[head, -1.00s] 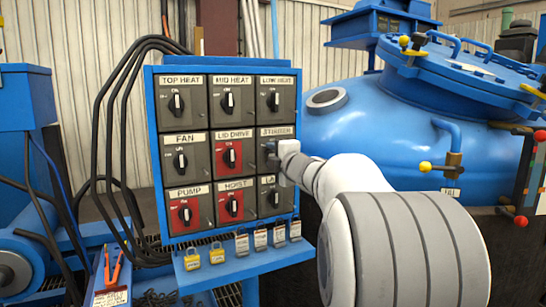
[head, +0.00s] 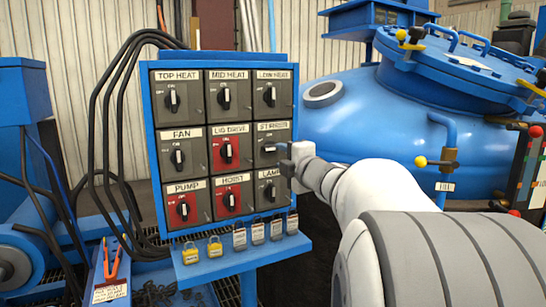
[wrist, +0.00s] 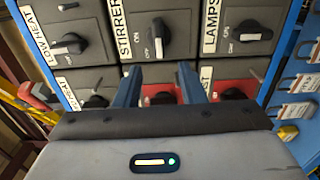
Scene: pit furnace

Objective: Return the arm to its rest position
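My gripper (head: 284,158) is in front of the right column of the switch panel (head: 149,150), near the stirrer and lamps switches. In the wrist view its two blue fingers (wrist: 157,76) stand apart with nothing between them. The stirrer knob (wrist: 158,38) is clear of the fingers and stands crosswise to the low heat knob (wrist: 69,44) and the lamps knob (wrist: 250,31). In the head view my gripper partly covers the lamps switch (head: 269,190). My arm reaches in from the lower right.
Several padlocks hang along the blue shelf (head: 240,262) below the panel. A large blue furnace vessel (head: 370,120) with levers stands behind and right of my arm. Black cables (head: 103,130) loop at the panel's left. Red-handled pliers (head: 111,262) lie at lower left.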

